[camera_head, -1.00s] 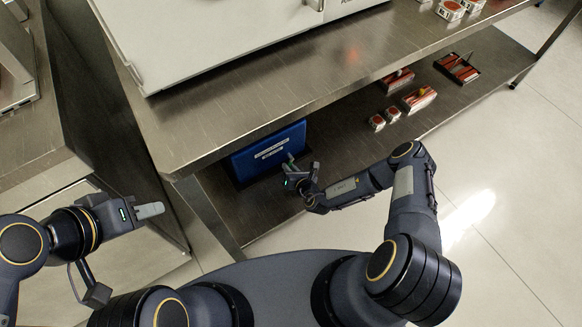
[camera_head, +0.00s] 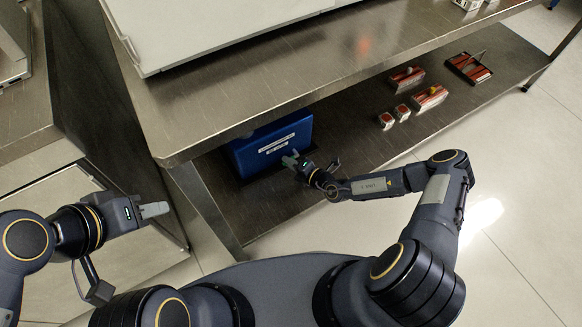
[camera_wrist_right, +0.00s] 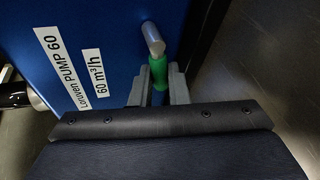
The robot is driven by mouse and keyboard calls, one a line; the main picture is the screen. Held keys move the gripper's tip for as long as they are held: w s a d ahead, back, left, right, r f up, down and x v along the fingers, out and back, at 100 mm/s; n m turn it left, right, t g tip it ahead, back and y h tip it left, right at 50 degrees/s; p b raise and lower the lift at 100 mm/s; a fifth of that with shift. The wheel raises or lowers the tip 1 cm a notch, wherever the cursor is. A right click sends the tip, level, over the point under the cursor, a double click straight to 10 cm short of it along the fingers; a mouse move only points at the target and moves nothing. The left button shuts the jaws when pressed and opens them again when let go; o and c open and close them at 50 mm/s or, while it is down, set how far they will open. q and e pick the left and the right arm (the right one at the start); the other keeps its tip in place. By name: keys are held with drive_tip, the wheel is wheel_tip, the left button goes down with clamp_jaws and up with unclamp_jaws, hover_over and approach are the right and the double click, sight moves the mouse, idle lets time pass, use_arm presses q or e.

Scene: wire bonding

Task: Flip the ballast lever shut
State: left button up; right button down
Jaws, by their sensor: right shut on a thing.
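The blue pump box (camera_head: 272,148) stands on the lower shelf under the steel bench. The ballast lever (camera_wrist_right: 154,42) shows there as a grey metal rod with a green grip (camera_wrist_right: 158,72). My right gripper (camera_head: 292,160) is at the front of the box. In the wrist view its fingers (camera_wrist_right: 158,85) are closed around the green grip. My left gripper (camera_head: 155,210) is empty, away from the box at the left; its fingers look together.
The bench top (camera_head: 300,70) overhangs the pump. Small red-and-white boxes (camera_head: 430,96) and a dark tray (camera_head: 468,67) sit farther right on the lower shelf. A dark round fitting (camera_wrist_right: 14,94) sticks out beside the labels. The floor at right is clear.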

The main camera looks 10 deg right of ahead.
drive_tip(key=shift+r+m+y+b, duration=0.15)
drive_tip(key=shift+m+y+b, duration=0.35)
drive_tip(key=shift+m+b, duration=0.4)
use_arm(q)
wheel_tip(320, 180, down, 3)
drive_tip(key=shift+f+b, duration=0.1)
drive_tip(key=shift+b, duration=0.2)
use_arm(e)
drive_tip(key=shift+r, duration=0.25)
drive_tip(key=c, duration=1.4)
unclamp_jaws()
